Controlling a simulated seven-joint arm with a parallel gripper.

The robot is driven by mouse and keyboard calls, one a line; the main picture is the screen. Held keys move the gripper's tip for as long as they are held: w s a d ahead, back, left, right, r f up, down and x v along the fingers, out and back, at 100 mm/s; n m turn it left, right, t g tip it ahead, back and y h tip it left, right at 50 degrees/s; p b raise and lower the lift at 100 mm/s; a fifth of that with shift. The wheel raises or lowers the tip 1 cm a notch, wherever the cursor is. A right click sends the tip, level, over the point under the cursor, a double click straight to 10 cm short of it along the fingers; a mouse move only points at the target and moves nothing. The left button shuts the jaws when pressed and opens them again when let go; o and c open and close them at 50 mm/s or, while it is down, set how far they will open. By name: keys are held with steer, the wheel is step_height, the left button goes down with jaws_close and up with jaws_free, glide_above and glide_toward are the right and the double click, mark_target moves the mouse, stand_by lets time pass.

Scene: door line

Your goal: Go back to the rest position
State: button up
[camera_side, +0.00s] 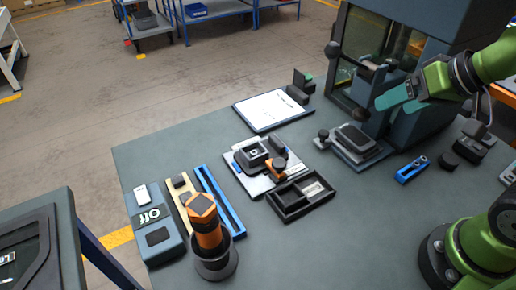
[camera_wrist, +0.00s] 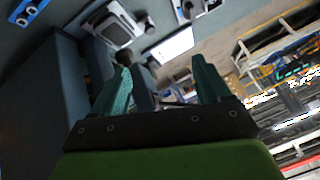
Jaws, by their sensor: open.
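My gripper (camera_side: 382,84) reaches in from the upper right, in front of the glass-fronted machine (camera_side: 440,20). Its two teal fingers are apart with nothing between them; they also show spread in the wrist view (camera_wrist: 163,88). The machine has a dark frame and a window (camera_side: 372,35). A dark knob (camera_side: 332,49) is at the left edge of its front. Part of the front is hidden behind my gripper. In the side view I cannot tell whether my fingers touch the machine.
A scale-like device (camera_side: 357,145) stands below my gripper. A white sheet on a board (camera_side: 270,110), a black tray (camera_side: 300,196), an orange-and-black tool (camera_side: 206,225) and a blue holder (camera_side: 411,170) are on the bench. The front middle of the bench (camera_side: 330,250) is clear.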

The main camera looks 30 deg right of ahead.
steer(key=shift+s+a+r+y, duration=0.1)
steer(key=shift+s+a+y, duration=0.1)
steer(key=shift+s, duration=0.3)
steer(key=shift+s+a+r+y, duration=0.1)
steer(key=shift+s+a, duration=0.05)
steer(key=shift+s, duration=0.35)
stand_by(0.6)
